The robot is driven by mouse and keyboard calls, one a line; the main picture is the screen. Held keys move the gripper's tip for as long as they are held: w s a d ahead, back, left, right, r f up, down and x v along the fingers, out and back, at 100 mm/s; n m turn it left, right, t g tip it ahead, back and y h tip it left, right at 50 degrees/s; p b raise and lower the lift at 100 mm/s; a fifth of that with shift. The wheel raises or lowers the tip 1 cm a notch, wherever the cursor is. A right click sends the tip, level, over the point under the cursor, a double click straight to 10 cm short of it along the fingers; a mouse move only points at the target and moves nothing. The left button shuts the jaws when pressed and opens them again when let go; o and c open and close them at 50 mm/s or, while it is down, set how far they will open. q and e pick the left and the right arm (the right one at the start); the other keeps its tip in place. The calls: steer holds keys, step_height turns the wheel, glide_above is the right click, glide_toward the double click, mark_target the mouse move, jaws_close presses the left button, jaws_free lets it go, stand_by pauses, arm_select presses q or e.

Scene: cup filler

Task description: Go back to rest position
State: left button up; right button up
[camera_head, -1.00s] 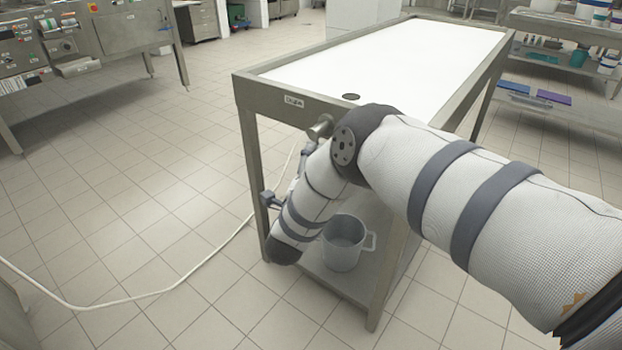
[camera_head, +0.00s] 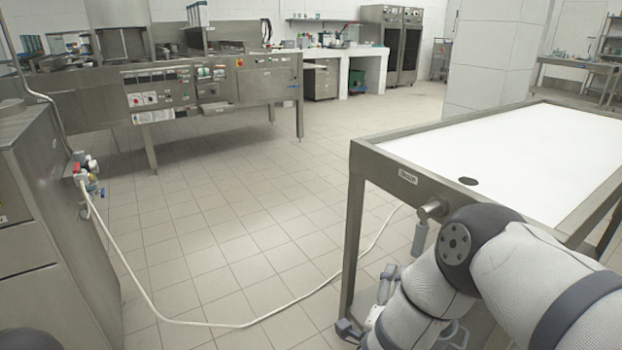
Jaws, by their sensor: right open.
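My right arm comes in from the right, in front of the steel table, and its forearm bends down to the bottom edge. My right gripper (camera_head: 366,303) shows partly beside the forearm, near the table's front leg. It is open, and I see nothing between its fingers. Part of it is hidden by the forearm. My left gripper is out of view.
The steel table (camera_head: 376,153) with a white top stands at right, a tap (camera_head: 431,209) on its front. A steel cabinet (camera_head: 62,232) stands at left. A white hose (camera_head: 245,324) crosses the floor. The middle floor is clear.

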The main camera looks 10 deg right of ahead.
steer(key=s+a+f+n+g+y+p, duration=0.25)
steer(key=s+f+n+y, duration=0.2)
steer(key=s+n, duration=0.4)
steer(key=s+a+f+n+g+y+p, duration=0.1)
steer(key=s+f+n+g+y, duration=0.4)
steer(key=s, duration=0.7)
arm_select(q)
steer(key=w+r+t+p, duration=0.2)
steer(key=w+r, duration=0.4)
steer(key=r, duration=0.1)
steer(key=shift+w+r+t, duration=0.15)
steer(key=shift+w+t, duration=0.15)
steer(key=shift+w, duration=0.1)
arm_select(e)
steer(key=s+r+n+g, duration=0.3)
steer(key=s+n+g, duration=0.4)
steer(key=s, duration=1.7)
steer(key=shift+s+d+n, duration=0.25)
steer(key=shift+d+n, duration=0.1)
steer(key=shift+n, duration=0.5)
steer(key=shift+g, duration=0.25)
